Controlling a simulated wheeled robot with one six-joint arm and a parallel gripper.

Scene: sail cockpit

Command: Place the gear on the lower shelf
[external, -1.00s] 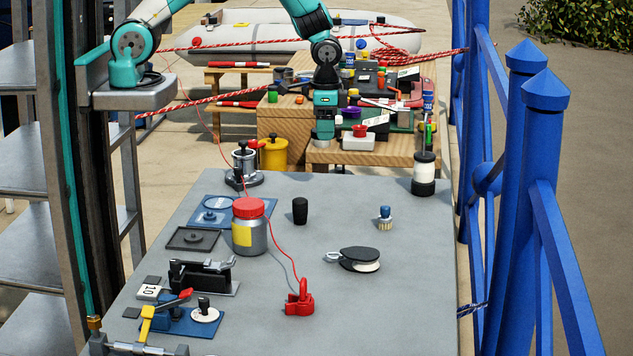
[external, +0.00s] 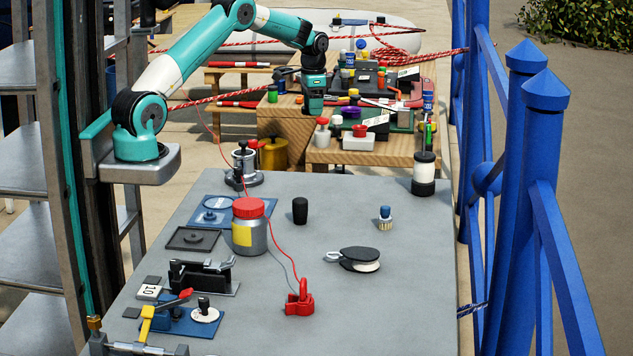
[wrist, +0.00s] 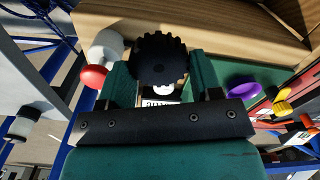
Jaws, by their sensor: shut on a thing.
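A black toothed gear (wrist: 160,58) sits between the two green fingers of my gripper (wrist: 158,72) in the wrist view, and the fingers are shut on it. In the external view my gripper (external: 313,103) hangs, pointing down, over the stepped wooden bench at the back. The gear cannot be made out there. The bench has a lower wooden level (external: 322,156) in front of a higher one (external: 275,118). Grey shelves (external: 25,215) stand at the left. I cannot tell which of these is the lower shelf of the task.
A white piece with a red top (external: 322,134) and a red-and-white pot (external: 359,138) are close to my gripper. Other tools and jars crowd the bench. The grey table (external: 340,310) in front holds several parts. A blue railing (external: 530,200) runs along the right.

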